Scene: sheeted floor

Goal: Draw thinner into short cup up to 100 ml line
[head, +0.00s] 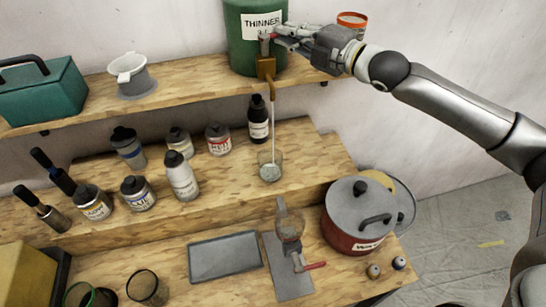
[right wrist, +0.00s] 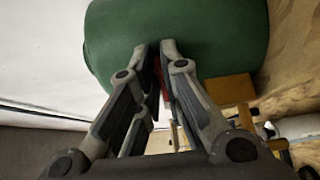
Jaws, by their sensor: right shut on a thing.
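The green thinner drum (head: 240,50) stands on the top shelf, its brass tap (head: 265,68) jutting over the front edge. My right gripper (head: 277,39) is shut on the red tap handle (head: 266,46); the wrist view shows red between the fingers (right wrist: 158,78), close against the drum (right wrist: 210,30). A thin pale stream (head: 273,120) falls from the spout into the short clear cup (head: 270,157) on the shelf below. The cup stands upright with pale liquid in its lower part. Its marks are too small to read. My left gripper is not in view.
Several capped bottles (head: 182,180) stand left of the cup, and a dark bottle (head: 258,122) stands behind it.

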